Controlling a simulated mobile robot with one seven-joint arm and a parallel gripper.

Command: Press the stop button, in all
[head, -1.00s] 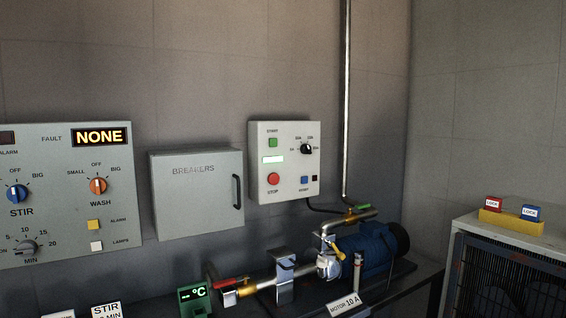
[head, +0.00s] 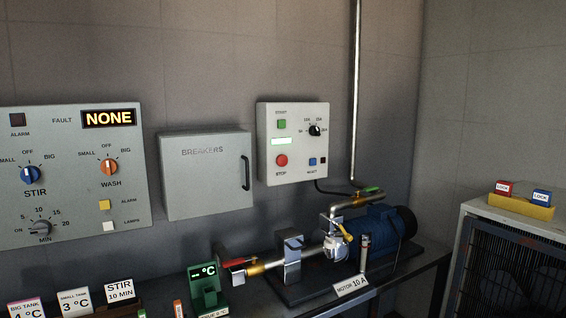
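The stop button (head: 281,160) is a round red button at the lower left of a light grey control box (head: 293,171) on the wall, in the head view. The word STOP is printed below it. A black rotary knob (head: 315,130) and a small blue button (head: 312,162) sit on the right side of the box. Nothing covers the stop button. My gripper is not in view.
A closed breakers cabinet (head: 206,178) is left of the box, and a larger panel (head: 70,212) with STIR and WASH knobs is further left. Below the box stand a blue motor pump (head: 372,238) and pipes on a bench. A caged unit (head: 510,260) is at right.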

